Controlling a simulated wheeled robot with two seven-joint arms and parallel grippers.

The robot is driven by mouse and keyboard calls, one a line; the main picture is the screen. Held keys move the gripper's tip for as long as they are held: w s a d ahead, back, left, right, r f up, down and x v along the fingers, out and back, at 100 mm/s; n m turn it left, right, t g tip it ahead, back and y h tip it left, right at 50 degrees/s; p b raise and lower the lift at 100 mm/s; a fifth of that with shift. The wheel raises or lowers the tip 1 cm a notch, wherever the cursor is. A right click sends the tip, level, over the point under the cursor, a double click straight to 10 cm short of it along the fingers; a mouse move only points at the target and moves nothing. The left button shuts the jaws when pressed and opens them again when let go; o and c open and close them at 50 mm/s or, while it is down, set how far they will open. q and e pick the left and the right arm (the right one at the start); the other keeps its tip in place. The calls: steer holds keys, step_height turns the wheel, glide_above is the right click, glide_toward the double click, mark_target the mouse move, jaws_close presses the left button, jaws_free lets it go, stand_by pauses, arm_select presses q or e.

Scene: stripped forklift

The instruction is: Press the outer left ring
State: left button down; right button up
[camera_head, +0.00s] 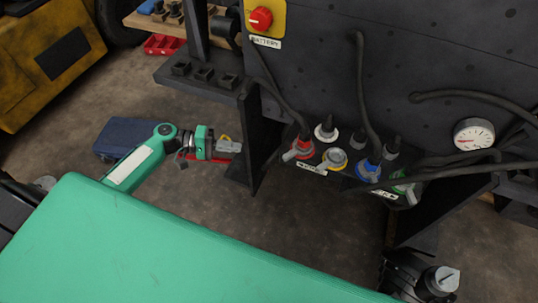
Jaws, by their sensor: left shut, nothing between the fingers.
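A cluster of ringed fittings sits on a dark bracket below the forklift's panel. The leftmost has a red ring (304,147) with a grey lever. Next to it are a white ring (326,133), a yellow ring (335,158), a blue ring (369,167) and a green ring (402,186). My left gripper (236,147) points right, shut and empty. In the picture it is left of the red ring, apart from it, with a dark upright plate between them.
The dark upright plate (250,135) stands beside my left fingertips. Black cables (365,95) hang before the panel (410,60), which carries a red battery switch (261,19) and a gauge (474,135). A blue case (122,138) lies behind my left arm.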

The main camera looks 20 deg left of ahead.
mark_target(289, 152)
arm_select(q)
step_height(289, 152, up, 6)
steer(key=s+m+g+h, duration=0.1)
steer(key=h, duration=0.1)
steer(key=shift+d+r+m+b, duration=0.2)
steer(key=shift+r+m+b, duration=0.1)
steer(key=shift+b, duration=0.1)
arm_select(e)
steer(key=shift+w+a+r, duration=0.2)
steer(key=shift+w+a, duration=0.15)
arm_select(q)
steer(key=shift+s, duration=0.1)
